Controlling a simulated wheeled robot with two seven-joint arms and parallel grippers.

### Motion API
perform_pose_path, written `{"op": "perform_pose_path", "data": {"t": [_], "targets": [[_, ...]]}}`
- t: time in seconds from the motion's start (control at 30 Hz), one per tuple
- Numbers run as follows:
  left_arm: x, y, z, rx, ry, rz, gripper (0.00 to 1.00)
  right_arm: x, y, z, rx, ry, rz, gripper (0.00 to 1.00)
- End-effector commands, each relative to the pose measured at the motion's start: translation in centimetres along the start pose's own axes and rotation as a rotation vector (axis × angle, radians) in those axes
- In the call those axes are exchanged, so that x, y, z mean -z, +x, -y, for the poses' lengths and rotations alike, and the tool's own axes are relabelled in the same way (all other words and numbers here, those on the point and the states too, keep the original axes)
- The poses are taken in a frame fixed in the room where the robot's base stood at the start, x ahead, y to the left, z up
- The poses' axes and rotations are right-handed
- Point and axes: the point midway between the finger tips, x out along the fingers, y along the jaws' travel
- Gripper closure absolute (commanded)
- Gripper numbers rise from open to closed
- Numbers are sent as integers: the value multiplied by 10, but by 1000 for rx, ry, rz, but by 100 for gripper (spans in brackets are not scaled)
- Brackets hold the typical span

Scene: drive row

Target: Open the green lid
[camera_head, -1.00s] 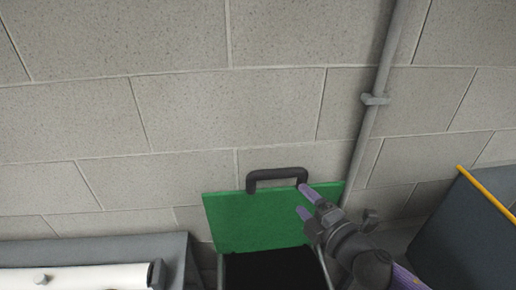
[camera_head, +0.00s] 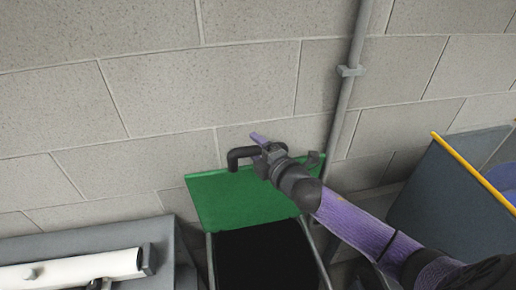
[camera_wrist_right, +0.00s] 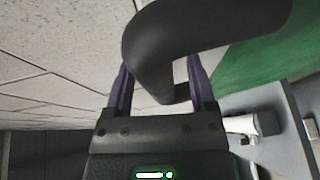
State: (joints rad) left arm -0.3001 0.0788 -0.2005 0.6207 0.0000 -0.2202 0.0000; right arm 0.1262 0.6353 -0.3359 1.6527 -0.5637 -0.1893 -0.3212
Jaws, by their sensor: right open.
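The green lid (camera_head: 235,205) stands raised, tilted back towards the wall, behind a dark opening (camera_head: 265,258). Its black handle (camera_head: 241,154) is at the lid's upper edge, with its right part hidden behind my right gripper (camera_head: 262,141). In the right wrist view, the handle (camera_wrist_right: 160,50) passes between the two purple fingers of my open right gripper (camera_wrist_right: 160,88). I cannot tell whether the fingers touch it. The green lid (camera_wrist_right: 265,48) also shows at the right there. My left gripper is not in view.
A block wall (camera_head: 150,100) with a grey vertical pipe (camera_head: 345,95) stands close behind the lid. A grey container with a yellow edge (camera_head: 470,172) is at the right. A grey surface with a white cylinder (camera_head: 75,269) is at the lower left.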

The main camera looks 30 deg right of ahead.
Motion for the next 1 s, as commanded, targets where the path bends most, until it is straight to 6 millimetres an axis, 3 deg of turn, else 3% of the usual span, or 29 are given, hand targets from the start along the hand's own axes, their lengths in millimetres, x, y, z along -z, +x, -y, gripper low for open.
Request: {"op": "perform_pose_path", "data": {"t": [0.03,0.37,1.0], "targets": [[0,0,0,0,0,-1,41,0,0,0,0,0,0,29],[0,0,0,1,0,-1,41,0,0,0,0,0,0,99],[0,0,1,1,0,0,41,0,0,1,2,1,1,100]]}}
